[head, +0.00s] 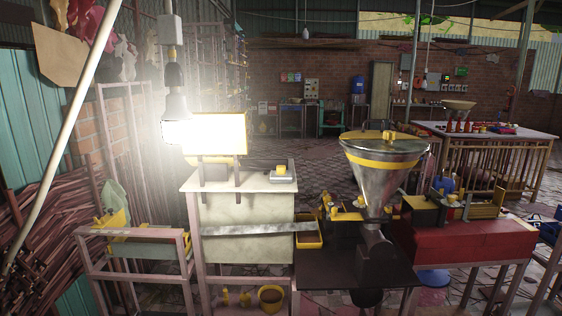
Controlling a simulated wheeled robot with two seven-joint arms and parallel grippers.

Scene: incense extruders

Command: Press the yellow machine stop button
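A small yellow button (281,169) stands on a pale grey box (284,179) on top of the off-white cabinet (247,216), left of the picture's middle. It looks like a stop button, but it is too small to read any marking. To its right is the machine with a large metal hopper (378,172), banded in yellow at the rim. More small yellow parts show around the hopper's base, and I cannot tell whether any is a button. Neither of my grippers shows in the head view.
A bright lit panel (215,134) stands on the cabinet beside a glowing hanging lamp. A yellow tray (308,234) sits between cabinet and hopper. A red machine table (462,242) is at right. Bundled sticks (45,215) lean at left. Patterned floor lies open behind the cabinet.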

